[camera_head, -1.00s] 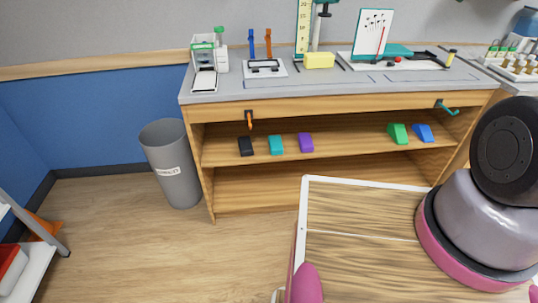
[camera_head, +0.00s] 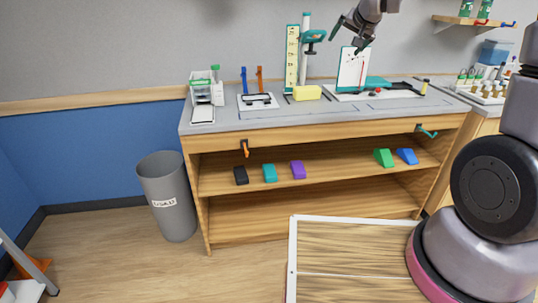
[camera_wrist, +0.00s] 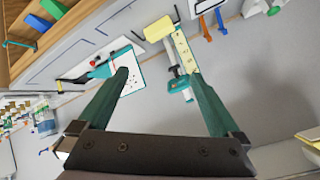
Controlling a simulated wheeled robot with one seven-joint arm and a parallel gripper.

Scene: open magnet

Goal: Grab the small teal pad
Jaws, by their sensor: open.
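The small teal pad (camera_head: 270,172) lies on the upper shelf under the counter, between a black pad (camera_head: 241,175) and a purple pad (camera_head: 298,169). I do not see it in the wrist view. My gripper (camera_head: 350,38) is raised above the back of the counter, in front of the wall, well up and to the right of the teal pad. In the wrist view my gripper (camera_wrist: 158,77) has its two teal fingers spread apart with nothing between them.
A green pad (camera_head: 384,157) and a blue pad (camera_head: 407,156) lie farther right on the shelf. The counter edge (camera_head: 330,126) overhangs the shelf. An orange hook (camera_head: 245,149) and a teal hook (camera_head: 428,131) hang at its front. A grey bin (camera_head: 167,195) stands left.

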